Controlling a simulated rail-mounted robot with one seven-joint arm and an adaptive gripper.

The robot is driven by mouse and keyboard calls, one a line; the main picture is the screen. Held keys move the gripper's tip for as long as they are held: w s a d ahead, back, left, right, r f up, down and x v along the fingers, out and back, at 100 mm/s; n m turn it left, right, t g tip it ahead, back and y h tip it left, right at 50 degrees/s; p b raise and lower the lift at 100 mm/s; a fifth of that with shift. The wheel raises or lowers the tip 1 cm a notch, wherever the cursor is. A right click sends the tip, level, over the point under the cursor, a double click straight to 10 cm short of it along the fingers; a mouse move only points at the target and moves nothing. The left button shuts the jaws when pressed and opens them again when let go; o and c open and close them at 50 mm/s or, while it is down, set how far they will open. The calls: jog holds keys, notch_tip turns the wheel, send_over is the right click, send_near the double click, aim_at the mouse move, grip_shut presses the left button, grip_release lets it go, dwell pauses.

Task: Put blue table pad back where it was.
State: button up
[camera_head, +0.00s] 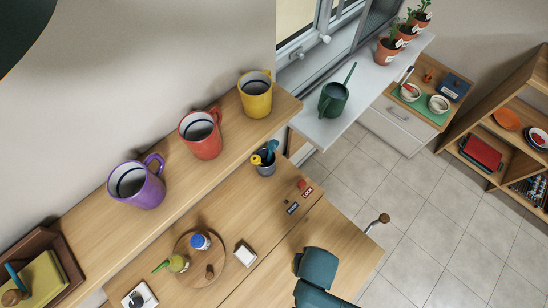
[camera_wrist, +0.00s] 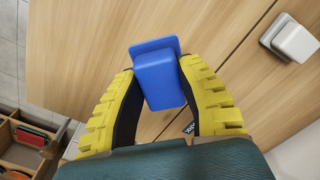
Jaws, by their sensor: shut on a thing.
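The blue table pad (camera_wrist: 160,82) is in the wrist view, a bright blue block with a wider flat plate at its far end. My gripper (camera_wrist: 158,76) is shut on it, with one yellow ribbed finger on each side. The wooden table (camera_wrist: 95,45) lies behind the pad; I cannot tell whether the pad touches it. In the head view my teal arm parts cover the table's front right, and the pad and fingertips are not visible there. The same table (camera_head: 225,285) shows beside them.
A white block (camera_wrist: 291,40) lies on the table, right of the pad. The head view shows a round tray (camera_head: 222,272) with jars, a cup of utensils (camera_head: 264,163), labels (camera_head: 299,200), and a crank handle (camera_head: 378,222). Mugs stand on the raised shelf (camera_head: 85,236).

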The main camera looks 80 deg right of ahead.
jog(key=b, duration=0.2)
send_over(259, 225)
jog(key=f+b, duration=0.1)
jog(key=f, duration=0.2)
jog(key=f+b, duration=0.1)
jog(key=f, duration=0.2)
jog(key=shift+s+f, duration=0.2)
jog(key=shift+f, duration=0.35)
jog(key=shift+w+r, duration=0.1)
jog(key=shift+w, duration=0.05)
jog(key=o, duration=1)
